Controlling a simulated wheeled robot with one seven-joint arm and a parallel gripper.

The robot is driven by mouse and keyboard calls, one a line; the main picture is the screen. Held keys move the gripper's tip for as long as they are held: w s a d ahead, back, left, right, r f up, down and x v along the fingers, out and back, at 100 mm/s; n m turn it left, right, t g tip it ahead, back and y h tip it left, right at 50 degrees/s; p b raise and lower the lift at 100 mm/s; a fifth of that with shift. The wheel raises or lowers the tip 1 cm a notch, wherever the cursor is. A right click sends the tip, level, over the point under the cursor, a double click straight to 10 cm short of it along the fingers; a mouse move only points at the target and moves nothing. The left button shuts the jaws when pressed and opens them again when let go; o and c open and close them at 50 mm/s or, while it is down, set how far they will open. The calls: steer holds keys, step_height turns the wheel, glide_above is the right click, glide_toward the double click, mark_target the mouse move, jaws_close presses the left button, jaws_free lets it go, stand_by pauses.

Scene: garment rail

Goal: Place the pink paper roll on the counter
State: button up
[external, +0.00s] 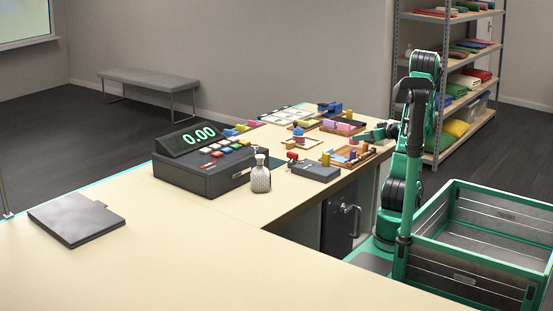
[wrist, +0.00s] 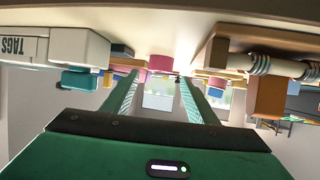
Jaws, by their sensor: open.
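A pink roll-like piece (wrist: 162,63) shows in the wrist view beyond and between my fingertips, apart from them. In the external view a pink piece (external: 345,127) lies in a brown tray on the counter, just left of my gripper; I cannot tell if it is the same one. My gripper (wrist: 158,78) is open, with nothing between its fingers. In the external view my gripper (external: 376,134) is small, low over the right edge of the cream counter (external: 110,275). The counter surface fills the top of the wrist view.
A box marked TAGS (wrist: 25,45) and a brown holder with a striped spool (wrist: 272,67) flank my fingers in the wrist view. A register (external: 205,160), a pump bottle (external: 260,175) and several small trays crowd the counter. The near counter is mostly bare. A green-framed crate (external: 480,270) stands at right.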

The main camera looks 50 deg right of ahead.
steer(key=v, duration=0.7)
steer(key=shift+s+a+r, duration=0.1)
steer(key=shift+s, duration=0.2)
steer(key=w+a+n, duration=0.1)
steer(key=w+a, duration=0.1)
steer(key=w+a+f+n+g+y, duration=0.1)
steer(key=w+a, duration=0.1)
steer(key=w, duration=0.1)
steer(key=w+a+n, duration=0.1)
steer(key=w+a, duration=0.1)
steer(key=w, duration=0.1)
steer(key=shift+w+a+f+y, duration=0.25)
steer(key=shift+a+y, duration=0.05)
steer(key=shift+y, duration=0.1)
steer(key=shift+s+a+r+g, duration=0.1)
steer(key=shift+s+a+g, duration=0.1)
steer(key=shift+g, duration=0.4)
steer(key=s+r+m+g+h, duration=0.2)
steer(key=s+r+g+h, duration=0.25)
steer(key=s+r, duration=0.4)
steer(key=s+a+f+m+g+y, duration=0.2)
steer(key=s+a+f, duration=0.3)
steer(key=a, duration=0.6)
steer(key=s+a+f+m+g+y, duration=0.3)
steer(key=s+a+f+g, duration=0.1)
steer(key=s+a, duration=0.6)
steer(key=shift+s+a+f, duration=0.25)
steer(key=shift+a+f, duration=0.15)
steer(key=shift+a, duration=0.35)
steer(key=shift+g+y, duration=0.25)
